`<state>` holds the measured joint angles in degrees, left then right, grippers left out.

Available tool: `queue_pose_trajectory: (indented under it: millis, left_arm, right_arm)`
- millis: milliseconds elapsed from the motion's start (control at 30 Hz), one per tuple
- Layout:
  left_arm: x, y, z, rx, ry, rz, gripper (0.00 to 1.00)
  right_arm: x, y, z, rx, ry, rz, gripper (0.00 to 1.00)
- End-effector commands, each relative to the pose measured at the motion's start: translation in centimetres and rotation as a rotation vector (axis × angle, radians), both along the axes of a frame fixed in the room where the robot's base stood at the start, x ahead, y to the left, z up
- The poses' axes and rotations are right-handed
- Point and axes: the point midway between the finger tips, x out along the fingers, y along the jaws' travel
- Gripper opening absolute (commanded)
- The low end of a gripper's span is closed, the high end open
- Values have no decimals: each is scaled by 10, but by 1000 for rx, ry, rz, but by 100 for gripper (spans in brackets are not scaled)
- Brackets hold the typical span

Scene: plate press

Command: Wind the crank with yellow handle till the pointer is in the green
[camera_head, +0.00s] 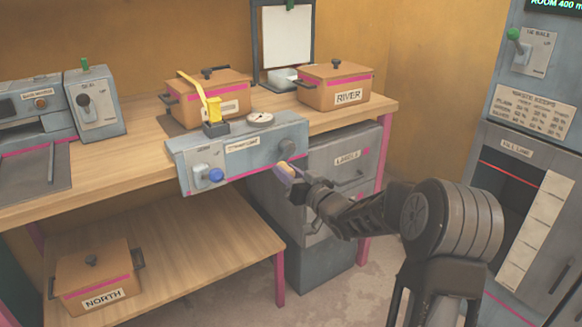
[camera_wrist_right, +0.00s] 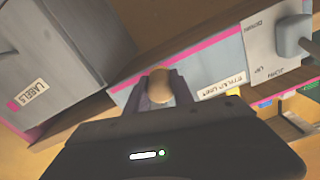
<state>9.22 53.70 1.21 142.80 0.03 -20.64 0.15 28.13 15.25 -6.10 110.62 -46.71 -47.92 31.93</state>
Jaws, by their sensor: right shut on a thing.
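The crank's yellow handle (camera_head: 286,168) sits at the front right end of a grey-blue unit (camera_head: 240,150), below a round grey hub (camera_head: 287,148). My right gripper (camera_head: 291,176) reaches it from the lower right and is shut on it. In the right wrist view the rounded yellow end of the handle (camera_wrist_right: 158,84) lies between the two dark fingers of the gripper (camera_wrist_right: 160,92). A white round dial (camera_head: 260,119) lies on top of the unit; its pointer and green zone are too small to read. My left gripper is out of view.
A grey cabinet (camera_head: 345,165) stands close by the gripper, below the bench.

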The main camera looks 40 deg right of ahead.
Motion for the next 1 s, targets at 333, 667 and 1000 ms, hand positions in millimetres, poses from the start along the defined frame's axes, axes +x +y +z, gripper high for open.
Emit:
queue_pose_trajectory:
  millis: [333, 667, 1000]
  left_arm:
    - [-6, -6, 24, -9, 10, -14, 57]
    - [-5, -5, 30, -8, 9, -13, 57]
    - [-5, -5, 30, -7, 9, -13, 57]
  right_arm:
    - [1, 15, 14, 276, -8, 9, 0]
    - [2, 18, 19, 392, -13, 9, 0]
    - [2, 18, 20, 402, -16, 10, 0]
